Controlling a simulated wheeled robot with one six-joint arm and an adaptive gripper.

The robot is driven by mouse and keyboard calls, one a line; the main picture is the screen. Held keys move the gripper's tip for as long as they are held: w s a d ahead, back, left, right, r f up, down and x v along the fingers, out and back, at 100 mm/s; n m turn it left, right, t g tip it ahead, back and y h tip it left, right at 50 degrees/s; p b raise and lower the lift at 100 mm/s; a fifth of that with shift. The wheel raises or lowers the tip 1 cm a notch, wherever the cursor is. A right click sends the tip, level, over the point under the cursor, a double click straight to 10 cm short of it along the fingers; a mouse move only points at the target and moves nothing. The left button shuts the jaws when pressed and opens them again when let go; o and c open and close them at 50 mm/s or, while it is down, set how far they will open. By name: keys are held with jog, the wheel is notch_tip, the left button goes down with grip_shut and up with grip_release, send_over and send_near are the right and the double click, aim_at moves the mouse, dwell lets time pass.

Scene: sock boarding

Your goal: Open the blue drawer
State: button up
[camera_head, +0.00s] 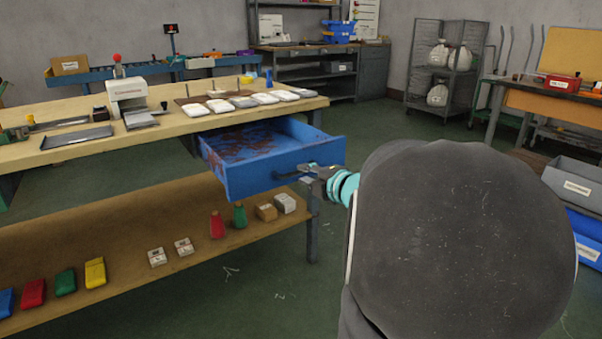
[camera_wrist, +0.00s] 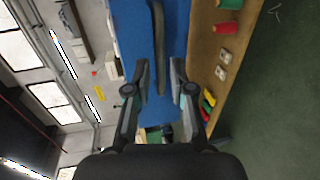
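The blue drawer (camera_head: 262,174) stands pulled out from under the wooden workbench top, with its inside showing and dark reddish-brown patches on its floor. Its front panel also fills the upper middle of the wrist view (camera_wrist: 180,30). A grey bar handle (camera_wrist: 158,45) is on the drawer front. My gripper (camera_head: 310,172) is at the handle, near the right part of the front. In the wrist view my gripper (camera_wrist: 160,72) has its fingers apart, one on each side of the handle, with a gap seen on both sides.
The workbench top (camera_head: 60,150) holds a white press (camera_head: 127,95), trays and several white packets. The lower shelf (camera_head: 130,220) carries coloured bottles and small boxes below the drawer. Blue and grey bins (camera_head: 575,185) stand at the right.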

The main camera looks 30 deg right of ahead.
jog(key=v, duration=0.8)
jog(key=shift+s, duration=0.2)
jog(key=shift+w+r, duration=0.1)
jog(key=s+a+f+m+g+p, duration=0.1)
jog(key=s+a+f+m+g, duration=0.1)
jog(key=s+a+m, duration=0.3)
jog(key=s+a+f+m+g+p, duration=0.1)
jog(key=s+a+f+m+g, duration=0.1)
jog(key=s+a+m+g, duration=0.2)
jog(key=s+a+f+m+g+p, duration=0.1)
jog(key=s+a+m+g, duration=0.3)
jog(key=a, duration=1.1)
jog(key=s+f+m, duration=0.1)
jog(key=s+m, duration=0.2)
jog(key=m, duration=0.2)
jog(key=shift+f+h, duration=0.3)
jog(key=shift+f, duration=0.05)
